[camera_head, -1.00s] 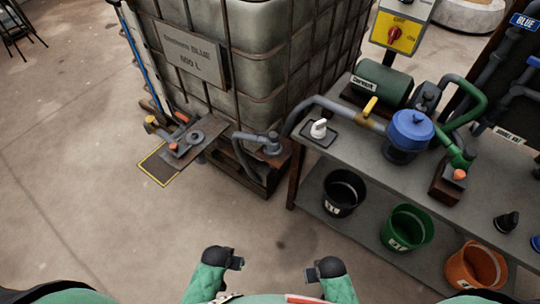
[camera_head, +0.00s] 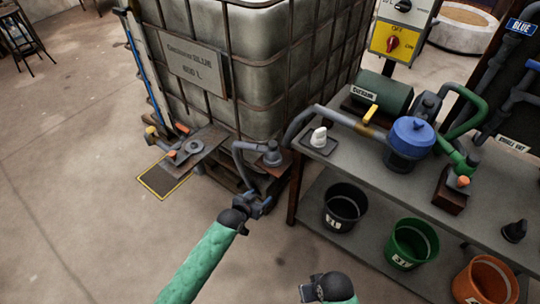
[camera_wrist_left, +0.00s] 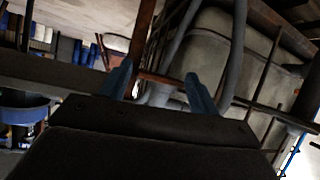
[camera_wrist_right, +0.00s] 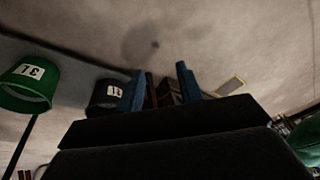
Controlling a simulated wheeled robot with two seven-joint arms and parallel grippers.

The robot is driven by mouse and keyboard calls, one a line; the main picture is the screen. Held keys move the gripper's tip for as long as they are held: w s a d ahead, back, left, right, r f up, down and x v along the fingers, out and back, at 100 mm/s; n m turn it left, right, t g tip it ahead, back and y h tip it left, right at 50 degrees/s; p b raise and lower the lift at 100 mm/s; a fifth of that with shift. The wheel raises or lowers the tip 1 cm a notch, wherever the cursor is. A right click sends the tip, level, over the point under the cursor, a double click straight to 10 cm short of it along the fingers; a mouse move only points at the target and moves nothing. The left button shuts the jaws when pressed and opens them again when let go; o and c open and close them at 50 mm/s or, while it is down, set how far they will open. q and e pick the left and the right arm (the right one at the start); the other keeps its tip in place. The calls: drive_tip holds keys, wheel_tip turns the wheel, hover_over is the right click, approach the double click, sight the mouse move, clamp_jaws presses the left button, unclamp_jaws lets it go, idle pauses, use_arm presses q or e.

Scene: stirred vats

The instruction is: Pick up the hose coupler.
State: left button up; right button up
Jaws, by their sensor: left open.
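A dark grey fitting that looks like the hose coupler (camera_head: 271,155) sits on a brown block at the tank's front corner, with a grey hose (camera_head: 242,165) beside it. My left gripper (camera_head: 262,203) is open and empty, in front of and below the fitting in the head view, apart from it. Its spread fingers (camera_wrist_left: 160,82) show in the left wrist view with grey hose and the tank beyond. My right gripper (camera_head: 308,290) is at the bottom edge of the head view. In the right wrist view its fingers (camera_wrist_right: 161,80) are apart and empty.
The caged tank (camera_head: 235,85) stands behind. Black (camera_head: 344,205), green (camera_head: 411,243) and orange (camera_head: 485,283) buckets are below.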

sight(276, 141)
use_arm(q)
drive_tip(key=w+r+t+h+b, duration=0.1)
drive_tip(key=w+r, duration=0.2)
drive_tip(key=w, duration=0.1)
drive_tip(key=w+d+r+m+t+h+b, duration=0.1)
drive_tip(key=w+r, duration=0.3)
drive_tip(key=w+d+r+t+h, duration=0.1)
drive_tip(key=w+r+t+h, duration=0.1)
drive_tip(key=w+r, duration=0.2)
drive_tip(key=shift+w+d+m+b, duration=0.1)
drive_tip(key=shift+w+m+b, duration=0.3)
drive_tip(key=shift+w, duration=0.05)
drive_tip(key=shift+w+d+r, duration=0.15)
drive_tip(key=shift+w+r, duration=0.05)
drive_tip(key=shift+w, duration=0.05)
drive_tip(key=shift+x, duration=0.85)
drive_tip(key=x, duration=0.1)
drive_tip(key=p+x, duration=0.1)
drive_tip(key=x, duration=0.2)
drive_tip(key=shift+w+d+f+p, duration=0.15)
drive_tip(key=shift+w+f+p, duration=0.15)
drive_tip(key=shift+p, duration=0.1)
drive_tip(key=shift+w+d, duration=0.2)
drive_tip(key=shift+w, duration=0.15)
drive_tip(key=c, duration=1.1)
use_arm(e)
drive_tip(key=v, duration=0.9)
drive_tip(key=shift+a, duration=0.3)
